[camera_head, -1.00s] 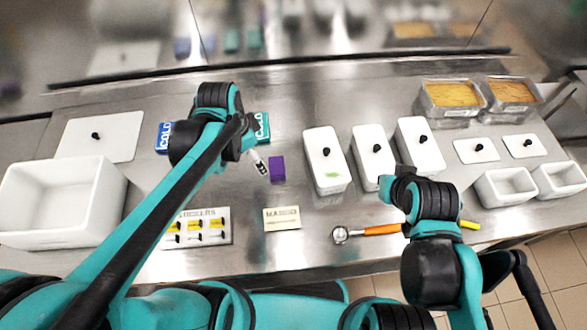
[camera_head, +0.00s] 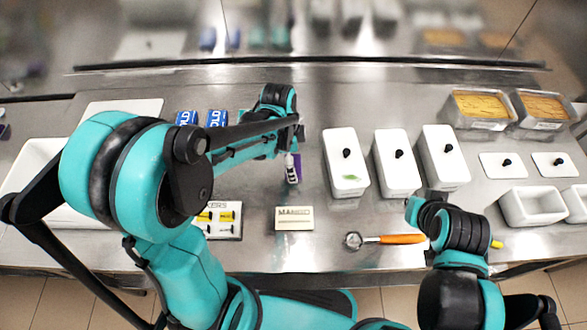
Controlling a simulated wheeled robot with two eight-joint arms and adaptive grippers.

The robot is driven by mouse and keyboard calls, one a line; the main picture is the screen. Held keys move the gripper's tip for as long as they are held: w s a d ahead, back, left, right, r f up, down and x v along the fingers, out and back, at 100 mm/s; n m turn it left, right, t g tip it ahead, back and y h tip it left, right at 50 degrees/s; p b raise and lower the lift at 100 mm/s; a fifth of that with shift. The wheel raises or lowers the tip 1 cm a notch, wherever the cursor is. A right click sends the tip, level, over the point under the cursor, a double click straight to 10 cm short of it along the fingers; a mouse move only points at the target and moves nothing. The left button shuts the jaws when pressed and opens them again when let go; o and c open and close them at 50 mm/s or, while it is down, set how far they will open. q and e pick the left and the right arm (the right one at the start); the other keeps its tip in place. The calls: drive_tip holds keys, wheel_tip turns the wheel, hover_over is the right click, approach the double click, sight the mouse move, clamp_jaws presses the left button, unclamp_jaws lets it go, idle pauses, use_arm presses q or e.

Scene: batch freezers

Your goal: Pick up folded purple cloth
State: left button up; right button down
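The folded purple cloth (camera_head: 296,168) lies on the steel counter left of the row of white lidded tubs, partly covered by my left gripper. My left gripper (camera_head: 290,160) reaches down over the cloth from above, with its fingers at or just over the cloth's left part. I cannot tell whether it touches the cloth, or whether its fingers are open or shut. My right gripper (camera_head: 411,208) hangs near the counter's front, by the orange-handled scoop (camera_head: 400,239). Its fingers are too small and hidden to read.
White lidded tubs (camera_head: 345,165) stand close to the right of the cloth. Blue COLD packs (camera_head: 187,118) lie behind my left arm. Food-filled pans (camera_head: 480,108) stand at the back right.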

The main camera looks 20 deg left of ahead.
use_arm(q)
drive_tip(key=c, duration=1.2)
wheel_tip(320, 180, up, 10)
drive_tip(key=p, duration=0.4)
